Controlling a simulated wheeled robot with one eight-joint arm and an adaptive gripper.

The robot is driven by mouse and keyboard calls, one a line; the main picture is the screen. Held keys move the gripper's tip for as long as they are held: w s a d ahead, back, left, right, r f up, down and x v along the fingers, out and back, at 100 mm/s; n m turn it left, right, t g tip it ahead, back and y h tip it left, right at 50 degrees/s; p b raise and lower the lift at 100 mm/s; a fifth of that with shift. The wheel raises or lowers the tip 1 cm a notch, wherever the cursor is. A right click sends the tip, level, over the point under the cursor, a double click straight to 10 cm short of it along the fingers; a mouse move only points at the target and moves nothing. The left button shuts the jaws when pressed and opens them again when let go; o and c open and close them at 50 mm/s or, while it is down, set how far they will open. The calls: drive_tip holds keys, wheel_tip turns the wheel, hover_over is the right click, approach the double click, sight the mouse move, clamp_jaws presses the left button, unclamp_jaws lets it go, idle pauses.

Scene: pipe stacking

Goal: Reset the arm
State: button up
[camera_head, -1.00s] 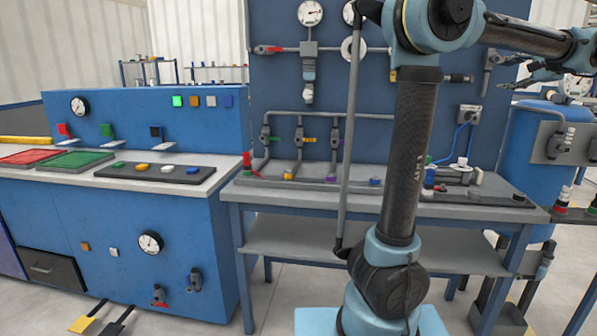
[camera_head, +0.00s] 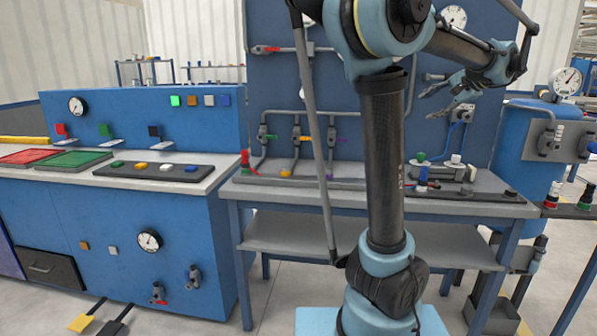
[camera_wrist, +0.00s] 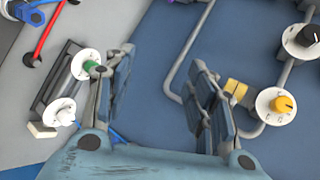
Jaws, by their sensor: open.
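My gripper (camera_head: 428,104) is at the upper right of the head view, in front of the blue back panel (camera_head: 285,85) and above the grey workbench (camera_head: 300,232). Its fingers point left and are spread apart. In the wrist view my gripper (camera_wrist: 160,72) shows two blue-grey fingers with nothing between them but the blue panel surface. My dark upright arm link hides part of the panel and bench.
A gauge (camera_head: 565,81) and a valve plate (camera_head: 561,140) stand at the right. Green (camera_wrist: 89,65) and yellow (camera_wrist: 283,104) knobs flank the fingers. A blue console (camera_head: 150,235) stands left. Small parts lie on the bench.

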drive_tip(key=s+a+f+n+g+h, duration=0.1)
drive_tip(key=s+a+f+n+g, duration=0.3)
drive_tip(key=a+f, duration=0.55)
drive_tip(key=s+a+f+n+g, duration=0.1)
drive_tip(key=s+a+f+n, duration=0.1)
drive_tip(key=s+a+f, duration=0.75)
drive_tip(key=s+a+f+n+g+h, duration=0.1)
drive_tip(key=s+a+f+n+h, duration=0.1)
drive_tip(key=s+f, duration=0.4)
drive_tip(key=s+a+f+n+g+h, duration=0.1)
drive_tip(key=s+a+f+n, duration=0.3)
drive_tip(key=f, duration=0.7)
drive_tip(key=shift+s+a+n+g+h, duration=0.35)
drive_tip(key=shift+s+h, duration=0.45)
drive_tip(key=shift+s, duration=0.45)
drive_tip(key=shift+d, duration=0.1)
drive_tip(key=shift+w+f, duration=0.2)
drive_tip(key=shift+w, duration=0.25)
